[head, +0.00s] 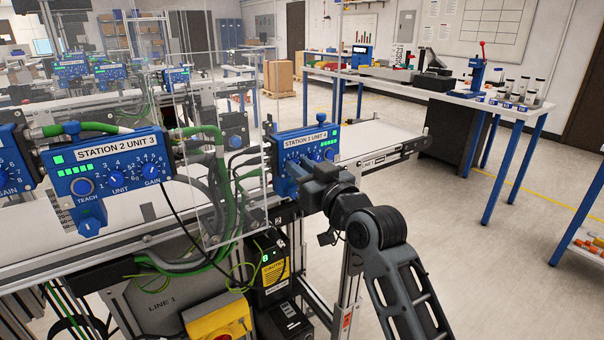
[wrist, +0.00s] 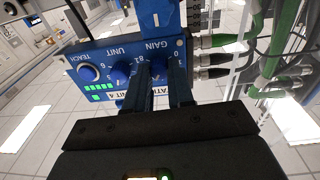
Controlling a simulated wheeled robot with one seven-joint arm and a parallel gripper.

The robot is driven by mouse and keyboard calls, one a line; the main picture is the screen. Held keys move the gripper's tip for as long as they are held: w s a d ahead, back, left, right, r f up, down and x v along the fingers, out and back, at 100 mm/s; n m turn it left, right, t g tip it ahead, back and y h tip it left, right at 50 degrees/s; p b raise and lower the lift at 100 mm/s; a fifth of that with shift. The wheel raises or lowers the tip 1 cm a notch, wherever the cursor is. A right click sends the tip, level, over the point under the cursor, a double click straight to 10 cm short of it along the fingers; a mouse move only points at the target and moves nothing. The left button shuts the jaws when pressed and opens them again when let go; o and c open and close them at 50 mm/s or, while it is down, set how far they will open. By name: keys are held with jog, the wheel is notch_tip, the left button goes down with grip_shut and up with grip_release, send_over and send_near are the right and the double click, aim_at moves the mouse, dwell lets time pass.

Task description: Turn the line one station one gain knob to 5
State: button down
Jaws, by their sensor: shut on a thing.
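The blue control box (head: 283,150) labelled "STATION 1 UNIT 4" stands in the middle of the head view, beside the conveyor. It shows upside down in the wrist view (wrist: 110,50), with its TEACH button (wrist: 88,73), UNIT knob (wrist: 121,72) and GAIN knob (wrist: 158,70). My gripper (wrist: 158,75) is shut on the GAIN knob, with one finger on each side of it. In the head view my gripper (head: 303,172) reaches the box from the front right. The fingers hide much of the dial, so I cannot read the knob's setting.
Green and black cables (wrist: 215,57) plug into the box's side close to my fingers. A "STATION 2 UNIT 3" box (head: 112,170) stands to the left, and a clear panel (head: 225,110) stands between. Open floor (head: 480,270) lies to the right.

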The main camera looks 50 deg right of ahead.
jog(key=shift+n, duration=0.3)
jog(key=c, duration=1)
grip_release()
jog(key=shift+s, duration=0.1)
jog(key=b+v, duration=0.1)
jog(key=v, duration=0.6)
jog(key=shift+s+a+b, duration=0.1)
jog(key=shift+s+b, duration=0.2)
